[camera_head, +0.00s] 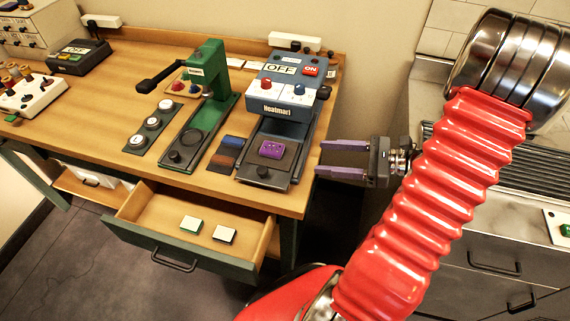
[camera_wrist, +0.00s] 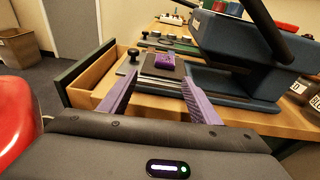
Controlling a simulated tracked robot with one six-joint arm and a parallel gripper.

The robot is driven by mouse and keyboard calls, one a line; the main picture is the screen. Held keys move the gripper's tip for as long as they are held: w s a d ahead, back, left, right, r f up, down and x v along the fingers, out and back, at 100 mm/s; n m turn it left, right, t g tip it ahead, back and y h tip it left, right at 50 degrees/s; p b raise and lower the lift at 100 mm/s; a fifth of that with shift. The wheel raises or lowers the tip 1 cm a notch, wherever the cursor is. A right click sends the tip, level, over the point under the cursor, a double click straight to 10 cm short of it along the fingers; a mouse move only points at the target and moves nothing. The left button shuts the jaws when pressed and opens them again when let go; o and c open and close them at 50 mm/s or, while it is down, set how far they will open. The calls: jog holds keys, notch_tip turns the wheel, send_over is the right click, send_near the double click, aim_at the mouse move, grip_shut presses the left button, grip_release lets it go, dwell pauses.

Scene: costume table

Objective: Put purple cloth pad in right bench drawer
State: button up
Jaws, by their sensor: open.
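The purple cloth pad (camera_head: 271,149) lies on the dark lower plate of the blue heat press (camera_head: 290,90), near the table's front right corner. It also shows in the wrist view (camera_wrist: 164,61), ahead of my fingers. My gripper (camera_head: 318,158) is open and empty, just right of the table edge, fingers pointing left toward the press plate. It is apart from the pad.
A green press (camera_head: 205,110) with a black handle stands left of the heat press. Dark strips (camera_head: 228,155) lie between them. Three white buttons on a panel (camera_head: 152,122) sit farther left. The heat press's raised head and lever (camera_wrist: 255,30) stand close to the right in the wrist view.

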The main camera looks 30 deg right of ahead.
jog(key=a+n+g, duration=0.2)
jog(key=a, duration=0.1)
jog(key=a+r+n+g, duration=0.1)
jog(key=a+n+g, duration=0.1)
jog(key=a+n, duration=0.1)
jog(key=s+a+r+n+g+h, duration=0.1)
jog(key=a+n+g, duration=0.2)
jog(key=a, duration=0.2)
jog(key=shift+s+a+r, duration=0.1)
jog(key=shift+a, duration=0.05)
jog(key=s+a+r+n+h, duration=0.2)
jog(key=a+r+n+h, duration=0.2)
jog(key=n, duration=0.5)
jog(key=s+a+r+n+t+h, duration=0.1)
jog(key=s+a+r+n+h, duration=0.1)
jog(key=a+r+n+h, duration=0.3)
jog(key=shift+r+n+t+h, duration=0.3)
jog(key=shift+r+n+h, duration=0.55)
jog(key=shift+n, duration=1.35)
jog(key=shift+s, duration=0.1)
jog(key=shift+c, duration=0.5)
